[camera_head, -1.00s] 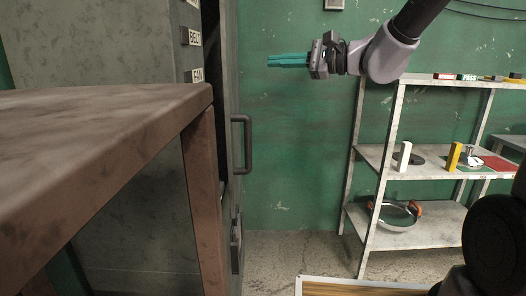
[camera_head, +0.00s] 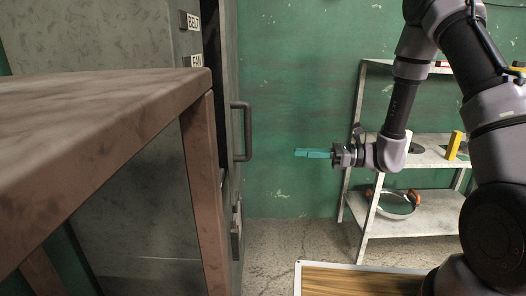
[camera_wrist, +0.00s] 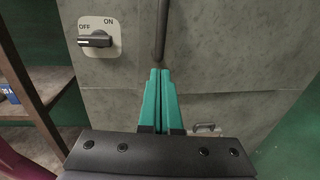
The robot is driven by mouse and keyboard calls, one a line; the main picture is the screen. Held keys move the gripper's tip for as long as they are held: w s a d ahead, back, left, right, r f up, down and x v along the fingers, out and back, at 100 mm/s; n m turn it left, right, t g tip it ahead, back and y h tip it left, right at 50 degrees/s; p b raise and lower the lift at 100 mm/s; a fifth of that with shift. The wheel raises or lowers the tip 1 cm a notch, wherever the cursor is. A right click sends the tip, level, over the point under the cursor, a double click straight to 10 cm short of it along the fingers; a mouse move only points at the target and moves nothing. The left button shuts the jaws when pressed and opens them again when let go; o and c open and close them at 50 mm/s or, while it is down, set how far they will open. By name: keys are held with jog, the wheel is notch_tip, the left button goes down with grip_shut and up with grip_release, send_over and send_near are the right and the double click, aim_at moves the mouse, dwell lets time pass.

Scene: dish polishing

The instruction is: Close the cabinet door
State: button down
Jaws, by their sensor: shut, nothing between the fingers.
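The grey cabinet (camera_head: 110,35) stands at the left, partly hidden by a brown table. Its door (camera_head: 231,60) is seen nearly edge-on and stands ajar, with a dark gap along the cabinet's side. A vertical bar handle (camera_head: 247,132) is on the door. My gripper (camera_head: 298,153) has teal fingers that point left toward the door, to the right of the handle and apart from it. In the wrist view the fingers (camera_wrist: 160,72) are together and empty, with the grey door front (camera_wrist: 220,45) and the bar handle (camera_wrist: 161,30) ahead.
The brown table (camera_head: 110,95) fills the near left. A metal shelf (camera_head: 400,228) with a pan (camera_head: 397,213) stands at the right. A wood-topped surface (camera_head: 350,282) is at the bottom. An OFF/ON switch (camera_wrist: 97,39) shows left of the handle. Floor between door and shelf is clear.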

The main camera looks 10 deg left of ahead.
aim_at(251, 151)
jog(key=a, duration=1.2)
jog(key=shift+s, duration=0.1)
jog(key=a, duration=0.1)
jog(key=s+a, duration=0.1)
jog(key=a, duration=0.1)
jog(key=shift+a, duration=0.15)
jog(key=shift+w, duration=0.1)
